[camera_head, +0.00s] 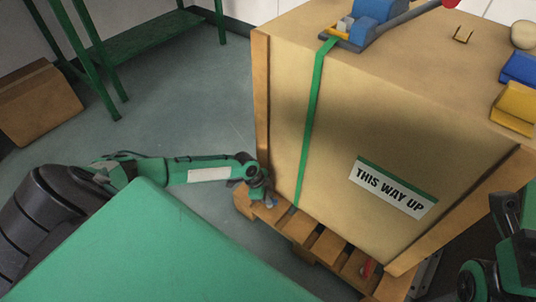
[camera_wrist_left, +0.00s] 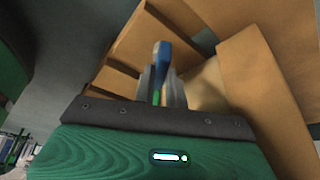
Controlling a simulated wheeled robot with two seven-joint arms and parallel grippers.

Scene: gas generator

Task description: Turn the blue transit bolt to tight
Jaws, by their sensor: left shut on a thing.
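The blue transit bolt (camera_head: 271,204) sits low at the left front corner of the wooden pallet (camera_head: 328,244), under the big crate. My left gripper (camera_head: 263,193) reaches down to it from the left. In the left wrist view the bolt's blue handle (camera_wrist_left: 162,54) stands between the two grey fingers of my left gripper (camera_wrist_left: 161,88), which is shut on it. The bolt's lower end is hidden by the fingers, and I cannot tell how far it is turned.
The tan crate (camera_head: 330,135) with a green strap (camera_head: 312,110) and a "THIS WAY UP" label (camera_head: 393,188) stands close beside my left gripper. A cardboard box (camera_head: 38,103) lies far left. The floor between is clear.

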